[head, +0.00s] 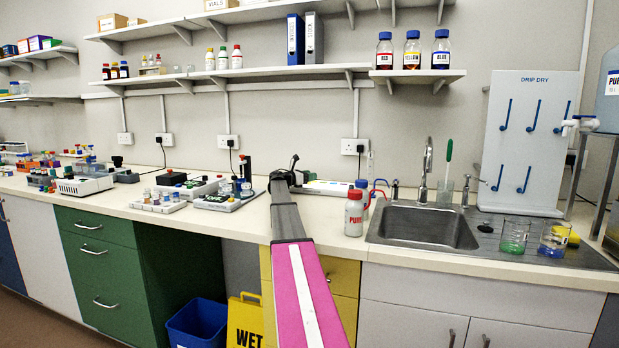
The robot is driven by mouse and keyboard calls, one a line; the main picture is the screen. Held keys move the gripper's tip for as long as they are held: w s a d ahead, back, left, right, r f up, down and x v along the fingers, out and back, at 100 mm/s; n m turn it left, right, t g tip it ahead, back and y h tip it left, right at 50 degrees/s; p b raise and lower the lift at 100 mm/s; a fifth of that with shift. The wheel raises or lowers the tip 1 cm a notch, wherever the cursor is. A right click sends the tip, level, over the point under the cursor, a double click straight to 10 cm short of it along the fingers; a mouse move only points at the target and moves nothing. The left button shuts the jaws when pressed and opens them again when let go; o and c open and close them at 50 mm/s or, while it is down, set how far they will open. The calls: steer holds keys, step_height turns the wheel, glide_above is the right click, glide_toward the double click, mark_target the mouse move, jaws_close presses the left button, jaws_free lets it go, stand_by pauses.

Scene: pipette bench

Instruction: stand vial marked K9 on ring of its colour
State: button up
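My arm reaches up from the bottom middle over the bench, and my gripper (293,164) is the small dark end near the wall. Its fingers are too small to tell open from shut or whether they hold anything. Several small vials (155,197) stand in a white rack (158,208) on the bench left of my arm. More small vials (237,186) stand on or beside a device there. No K9 mark can be read on any vial. I cannot make out coloured rings; a flat white panel (340,188) right of my gripper is partly hidden by the arm.
Glass beakers (514,235) stand on the drainer. Devices and racks crowd the bench at left. Shelves (240,73) hang above. The bench's front strip is mostly clear.

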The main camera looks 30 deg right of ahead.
steer(key=shift+a+r, duration=0.1)
steer(key=shift+r, duration=0.05)
steer(key=a, duration=0.7)
steer(key=shift+a, duration=0.15)
stand_by(0.3)
steer(key=shift+s, duration=0.1)
stand_by(0.5)
